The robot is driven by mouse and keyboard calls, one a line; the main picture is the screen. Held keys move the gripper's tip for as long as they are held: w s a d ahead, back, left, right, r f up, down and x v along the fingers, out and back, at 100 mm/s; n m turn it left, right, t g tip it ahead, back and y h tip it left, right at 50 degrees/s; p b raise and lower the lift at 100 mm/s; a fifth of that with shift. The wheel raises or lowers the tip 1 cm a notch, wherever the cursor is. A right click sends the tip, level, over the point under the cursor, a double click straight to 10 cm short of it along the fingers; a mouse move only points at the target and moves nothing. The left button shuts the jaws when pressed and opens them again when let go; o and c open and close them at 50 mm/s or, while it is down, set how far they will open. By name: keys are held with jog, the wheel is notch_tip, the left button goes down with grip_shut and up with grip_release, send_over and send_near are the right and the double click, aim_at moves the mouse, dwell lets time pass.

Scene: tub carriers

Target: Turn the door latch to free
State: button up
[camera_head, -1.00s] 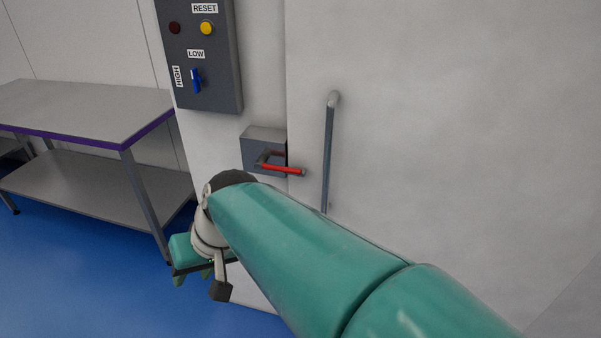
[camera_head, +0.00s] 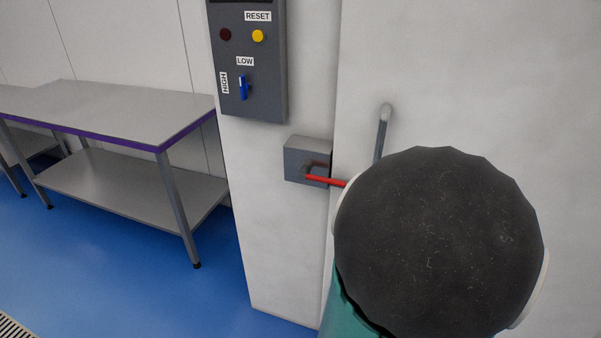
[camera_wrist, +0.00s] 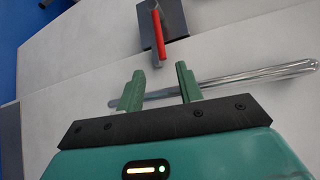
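The door latch is a grey box (camera_head: 297,160) with a red-ended lever (camera_head: 326,181) on the white wall beside the door edge. In the head view the lever points right, across the gap onto the door, its tip partly hidden by my arm. The wrist view shows the red lever (camera_wrist: 158,40) on its grey plate (camera_wrist: 172,22), ahead of my fingertips and apart from them. My gripper (camera_wrist: 157,74) is open and empty, with two green fingers. It is hidden behind my arm in the head view.
A grey door handle bar (camera_head: 382,130) stands right of the latch; in the wrist view the bar (camera_wrist: 240,82) crosses close by my fingers. A control panel (camera_head: 248,100) with a blue switch (camera_head: 243,87) hangs above the latch. A steel table (camera_head: 120,108) stands at left.

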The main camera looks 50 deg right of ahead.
jog(key=x, duration=1.4)
jog(key=shift+s+d, duration=0.1)
grip_shut()
